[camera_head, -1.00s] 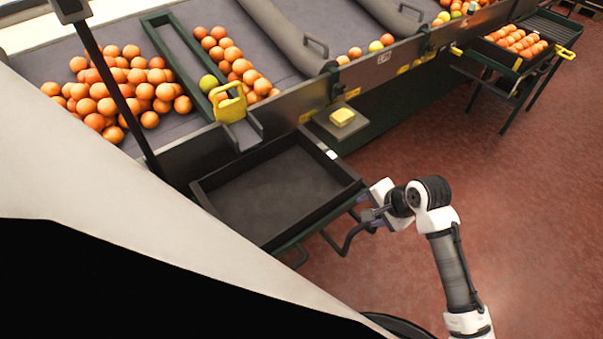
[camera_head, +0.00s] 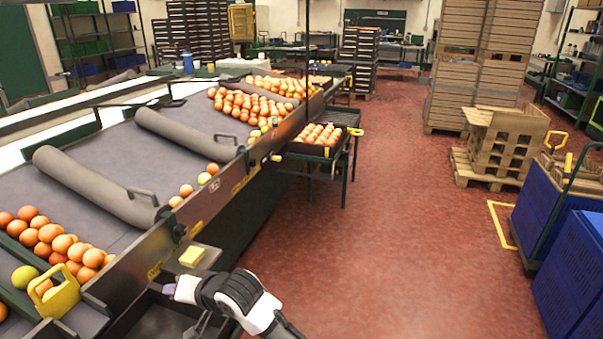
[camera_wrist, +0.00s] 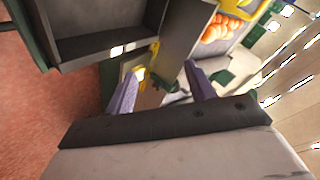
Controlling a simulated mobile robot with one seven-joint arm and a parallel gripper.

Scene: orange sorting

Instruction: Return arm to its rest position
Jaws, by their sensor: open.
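My white and black arm reaches in from the bottom of the head view. Its gripper (camera_head: 169,289) is above or beside the dark tray (camera_head: 150,322), near the end by the yellow block (camera_head: 192,257). In the wrist view my gripper (camera_wrist: 161,88) has two purple-grey fingers set wide apart with nothing held between them. The dark tray (camera_wrist: 95,48) shows at the upper left there. Most of the tray is hidden or out of frame in the head view.
A sorting table (camera_head: 90,225) with oranges and grey rollers runs along the left. A full crate of oranges (camera_head: 320,137) stands beyond it. Blue bins (camera_head: 568,262) and stacked wooden crates (camera_head: 480,70) stand on the right. The red floor (camera_head: 400,230) between is clear.

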